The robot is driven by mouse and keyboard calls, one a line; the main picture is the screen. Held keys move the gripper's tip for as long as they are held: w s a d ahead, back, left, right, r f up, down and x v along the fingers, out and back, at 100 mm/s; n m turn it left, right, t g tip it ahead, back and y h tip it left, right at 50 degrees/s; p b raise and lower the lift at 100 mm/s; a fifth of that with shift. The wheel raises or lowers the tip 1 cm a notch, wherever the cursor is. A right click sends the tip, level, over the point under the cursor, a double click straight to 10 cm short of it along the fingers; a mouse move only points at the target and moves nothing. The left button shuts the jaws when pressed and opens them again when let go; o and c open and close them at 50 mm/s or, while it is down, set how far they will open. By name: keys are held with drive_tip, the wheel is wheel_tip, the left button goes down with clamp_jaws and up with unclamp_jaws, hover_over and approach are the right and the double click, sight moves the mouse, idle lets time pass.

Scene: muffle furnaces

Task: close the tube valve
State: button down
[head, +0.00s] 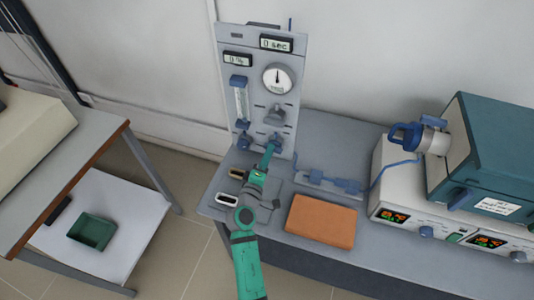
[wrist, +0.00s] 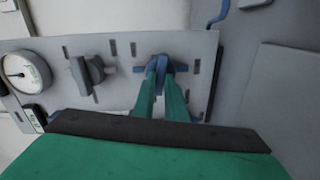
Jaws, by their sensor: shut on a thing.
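A grey upright panel (head: 229,60) stands at the back of the bench. A blue valve knob (head: 278,139) sits at its lower right. My green gripper (head: 269,147) reaches up to this knob from the front. In the wrist view the two fingers of my gripper (wrist: 161,76) are shut on the blue valve knob (wrist: 168,66), one on each side of its middle. The fingers hide part of the knob. A second blue knob (head: 244,141) is to its left on the panel, and a grey knob (head: 275,114) is above it.
The panel also has a round gauge (head: 278,79), a flow tube (head: 240,100) and two small displays. On the bench are an orange-brown block (head: 321,221), blue tubing fittings (head: 328,182) and a furnace (head: 500,155) at the right. A side table (head: 100,150) stands at the left.

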drive_tip(key=shift+a+f+n, duration=0.1)
drive_tip(key=shift+f+n, duration=0.05)
drive_tip(key=shift+n, duration=0.85)
drive_tip(key=shift+s, duration=0.1)
drive_tip(key=c, duration=1.8)
unclamp_jaws()
drive_tip(key=v, duration=1)
drive_tip(key=shift+s+a, duration=0.15)
drive_tip(key=shift+s, duration=0.2)
drive_tip(key=shift+w, duration=0.15)
